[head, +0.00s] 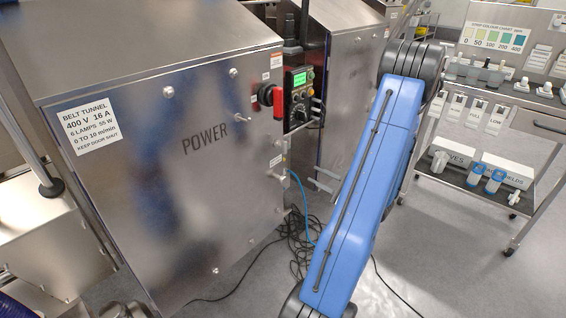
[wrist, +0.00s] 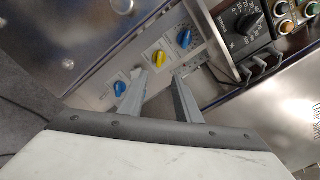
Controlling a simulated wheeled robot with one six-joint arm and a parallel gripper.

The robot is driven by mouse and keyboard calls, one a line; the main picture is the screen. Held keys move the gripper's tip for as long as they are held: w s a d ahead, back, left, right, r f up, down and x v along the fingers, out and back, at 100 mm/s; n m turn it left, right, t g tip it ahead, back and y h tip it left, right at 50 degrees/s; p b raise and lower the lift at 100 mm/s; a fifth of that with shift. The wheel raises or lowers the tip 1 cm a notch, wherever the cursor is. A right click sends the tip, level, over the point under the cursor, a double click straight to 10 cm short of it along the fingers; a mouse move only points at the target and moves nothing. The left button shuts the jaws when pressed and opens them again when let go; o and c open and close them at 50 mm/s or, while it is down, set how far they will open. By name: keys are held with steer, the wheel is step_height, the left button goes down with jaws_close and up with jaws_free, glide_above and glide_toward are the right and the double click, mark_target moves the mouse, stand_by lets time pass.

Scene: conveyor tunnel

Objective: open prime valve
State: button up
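In the wrist view a grey panel carries small turn handles: a yellow one (wrist: 159,58) in the middle, a blue one (wrist: 184,38) above right and another blue one (wrist: 119,88) at lower left. Each has a label too small to read, so I cannot tell which is the prime valve. My gripper (wrist: 162,76) is open and empty, with its fingers apart and pointing at the panel just below the yellow handle. No contact is visible. In the head view my gripper and this panel cannot be made out.
A dark dial (wrist: 250,22) and coloured buttons sit right of the handles, with grey brackets (wrist: 262,66) beside them. In the head view a large steel cabinet (head: 180,190) with a red switch (head: 277,98) stands left. Cables (head: 296,240) lie on the floor; a trolley (head: 470,185) stands right.

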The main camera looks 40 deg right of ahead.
steer(key=w+a, duration=0.1)
steer(key=w, duration=1.5)
steer(key=shift+w+a, duration=0.15)
steer(key=shift+w, duration=0.05)
steer(key=shift+c, duration=0.5)
jaws_close()
